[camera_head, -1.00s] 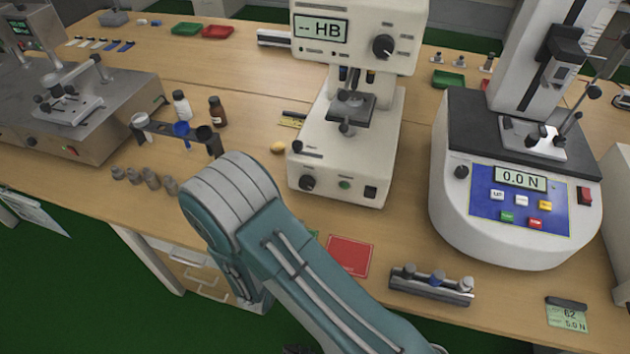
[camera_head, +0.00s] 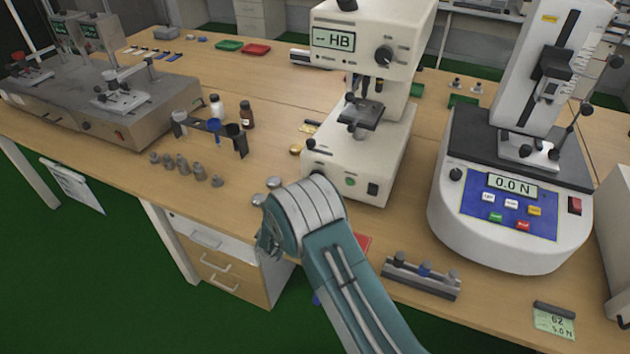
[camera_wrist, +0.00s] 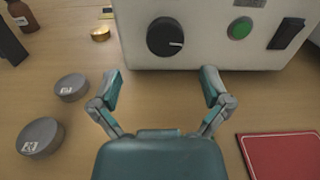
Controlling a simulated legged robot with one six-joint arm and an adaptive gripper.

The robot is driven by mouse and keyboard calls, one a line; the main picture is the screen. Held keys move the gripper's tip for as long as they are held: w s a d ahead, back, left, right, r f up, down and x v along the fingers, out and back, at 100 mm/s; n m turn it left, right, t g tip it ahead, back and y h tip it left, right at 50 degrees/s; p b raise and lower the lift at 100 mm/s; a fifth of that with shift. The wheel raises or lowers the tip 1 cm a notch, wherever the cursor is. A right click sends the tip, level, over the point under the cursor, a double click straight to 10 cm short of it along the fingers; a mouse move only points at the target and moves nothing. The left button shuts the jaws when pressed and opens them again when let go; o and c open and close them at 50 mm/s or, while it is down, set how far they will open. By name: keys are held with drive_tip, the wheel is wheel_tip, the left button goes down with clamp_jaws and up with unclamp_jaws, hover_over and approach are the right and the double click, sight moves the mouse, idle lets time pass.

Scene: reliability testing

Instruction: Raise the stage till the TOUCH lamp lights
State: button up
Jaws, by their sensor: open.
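The hardness tester (camera_head: 350,150) is a white machine with an "HB" display (camera_head: 333,38). Its dark stage (camera_head: 361,115) sits under the head, with a gap that I cannot measure. In the wrist view, the tester's front shows a black knob (camera_wrist: 165,37), a round green lamp or button (camera_wrist: 241,27) and a black switch (camera_wrist: 287,33). I cannot read a TOUCH label. My gripper (camera_wrist: 162,88) is open and empty, its fingers apart below the knob in the picture, not around it. In the head view my arm mostly hides the gripper.
Two grey discs (camera_wrist: 42,137) (camera_wrist: 71,87) lie left of my gripper. A red mat (camera_wrist: 280,155) lies right. A brass piece (camera_wrist: 100,34) is by the tester's left corner. A force tester (camera_head: 510,200) and a small rack (camera_head: 420,278) stand to the right.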

drive_tip(key=x, duration=0.6)
drive_tip(key=shift+w+d, duration=0.25)
drive_tip(key=shift+d, duration=0.15)
drive_tip(key=shift+a, duration=0.15)
drive_tip(key=shift+c, duration=0.6)
drive_tip(key=shift+r, duration=0.1)
drive_tip(key=c, duration=1)
